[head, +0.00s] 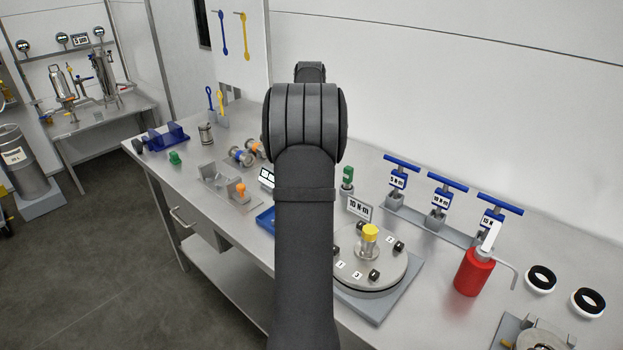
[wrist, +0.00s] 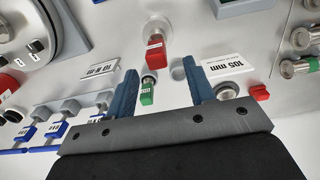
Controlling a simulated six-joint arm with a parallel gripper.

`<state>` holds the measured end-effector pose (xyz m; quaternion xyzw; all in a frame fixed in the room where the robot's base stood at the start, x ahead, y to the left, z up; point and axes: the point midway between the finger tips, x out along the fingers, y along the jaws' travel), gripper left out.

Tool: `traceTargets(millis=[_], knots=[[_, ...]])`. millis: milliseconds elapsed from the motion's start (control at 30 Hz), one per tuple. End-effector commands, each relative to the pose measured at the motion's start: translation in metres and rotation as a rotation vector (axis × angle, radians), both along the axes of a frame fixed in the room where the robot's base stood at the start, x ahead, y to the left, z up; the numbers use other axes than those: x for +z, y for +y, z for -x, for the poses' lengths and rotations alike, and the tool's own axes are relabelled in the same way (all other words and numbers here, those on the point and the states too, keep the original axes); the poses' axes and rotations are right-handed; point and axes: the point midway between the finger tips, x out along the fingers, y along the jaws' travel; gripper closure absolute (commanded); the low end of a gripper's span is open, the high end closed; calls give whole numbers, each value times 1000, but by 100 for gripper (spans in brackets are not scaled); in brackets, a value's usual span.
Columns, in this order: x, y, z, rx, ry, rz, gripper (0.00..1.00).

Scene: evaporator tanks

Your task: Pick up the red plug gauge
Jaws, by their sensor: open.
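The red plug gauge (wrist: 155,52) shows in the wrist view as a red labelled handle with a round metal part behind it. It lies just beyond the gap between my fingertips, apart from both fingers. My gripper (wrist: 158,67) is open, with one blue finger on each side and nothing held. In the head view my arm hides the gripper's fingers, and I cannot see the red gauge there.
Blue-handled torque tools (head: 438,200), a red bottle (head: 474,272) and a round flange with a yellow knob (head: 370,233) stand right of my arm on the bench.

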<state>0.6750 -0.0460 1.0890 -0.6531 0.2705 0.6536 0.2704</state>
Motion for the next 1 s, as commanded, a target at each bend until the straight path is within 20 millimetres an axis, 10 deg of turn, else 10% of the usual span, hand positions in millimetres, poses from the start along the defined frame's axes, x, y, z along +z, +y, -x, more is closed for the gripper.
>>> traceTargets(millis=[600,900,1000], knots=[[-70,-4,4,0,0,0,51],[-75,-4,3,0,-1,0,51],[-74,-4,3,0,-1,0,71]])
